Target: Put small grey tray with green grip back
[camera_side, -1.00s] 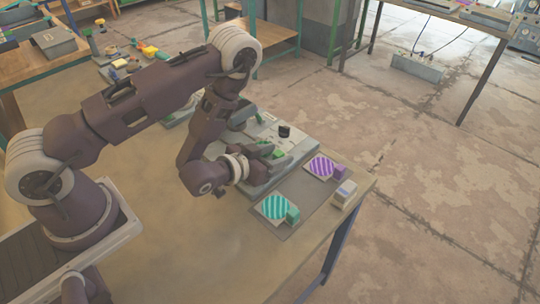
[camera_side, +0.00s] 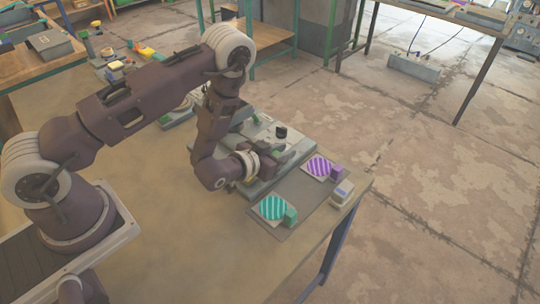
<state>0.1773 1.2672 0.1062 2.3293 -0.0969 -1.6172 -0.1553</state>
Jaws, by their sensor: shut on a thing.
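My gripper (camera_side: 276,156) is low over the grey press plate (camera_side: 300,143), on its near side, with its fingers pointing right. It is shut on the small grey tray with the green grip. The fingers and wrist cover nearly all of that tray, so its outline, and whether it touches the plate below, cannot be made out. A black knob (camera_side: 281,131) stands on the press just beyond the gripper.
A dark mat (camera_side: 300,196) in front of the press holds a teal-striped plate (camera_side: 271,207) and a purple-striped plate (camera_side: 320,167), each with a coloured block beside it. A small pale box (camera_side: 342,192) stands near the table's right edge. The near tabletop is bare.

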